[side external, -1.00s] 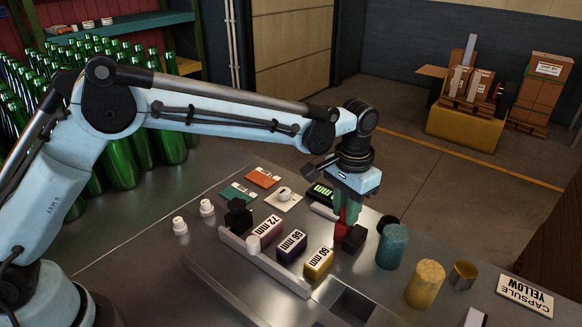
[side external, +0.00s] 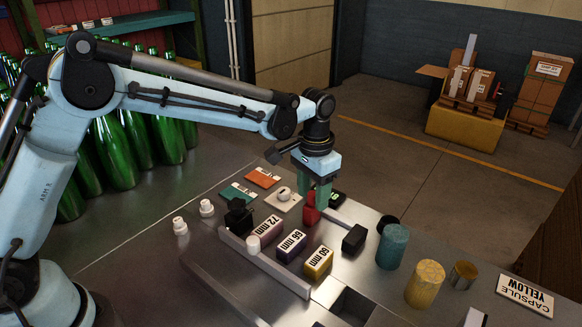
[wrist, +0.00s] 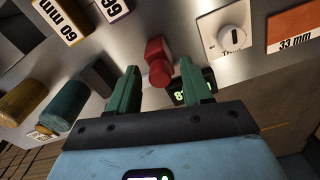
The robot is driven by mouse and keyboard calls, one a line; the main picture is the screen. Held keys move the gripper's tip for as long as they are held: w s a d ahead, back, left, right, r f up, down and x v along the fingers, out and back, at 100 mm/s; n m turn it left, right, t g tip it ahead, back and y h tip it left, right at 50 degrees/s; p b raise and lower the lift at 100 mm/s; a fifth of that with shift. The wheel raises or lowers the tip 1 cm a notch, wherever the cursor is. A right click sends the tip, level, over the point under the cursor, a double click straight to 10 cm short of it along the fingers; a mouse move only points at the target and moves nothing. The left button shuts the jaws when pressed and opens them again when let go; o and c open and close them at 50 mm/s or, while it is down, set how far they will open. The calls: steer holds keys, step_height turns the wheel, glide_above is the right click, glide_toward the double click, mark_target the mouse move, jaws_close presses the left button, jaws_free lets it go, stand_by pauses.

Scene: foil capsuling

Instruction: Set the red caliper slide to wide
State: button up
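The red caliper slide (side external: 310,210) is a small red block with a round knob, standing well away from the black block (side external: 353,238). It also shows in the wrist view (wrist: 158,60). My gripper (side external: 318,192) is above and just behind it. In the wrist view my gripper (wrist: 158,92) has its two green fingers apart, with the red knob between and just beyond the tips. A narrow gap shows on each side. The dark display with green digits (side external: 337,198) is partly hidden by my gripper; its reading is not fully legible.
Blocks marked 72 mm (side external: 267,228), 66 mm (side external: 291,246) and 60 mm (side external: 318,262) stand in a row in front. A teal cylinder (side external: 392,247) and a yellow cylinder (side external: 425,284) stand at the right. A dial plate (side external: 283,198) lies left of the slide.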

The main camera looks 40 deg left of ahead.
step_height(320, 180, up, 12)
stand_by(0.8)
steer(key=shift+r, duration=0.1)
steer(key=s+a+r+n+t, duration=0.1)
steer(key=s+a+r+t, duration=0.15)
steer(key=s+a, duration=0.5)
steer(key=s+a+f+n+t, duration=0.1)
steer(key=s+a+f+t, duration=0.1)
steer(key=s, duration=0.3)
steer(key=s+a+f+n+t, duration=0.1)
steer(key=s+a+f+t, duration=0.1)
steer(key=s+f, duration=0.2)
steer(key=shift+s+a+f+t, duration=0.3)
steer(key=shift+s+f+t, duration=0.05)
steer(key=shift+s, duration=0.7)
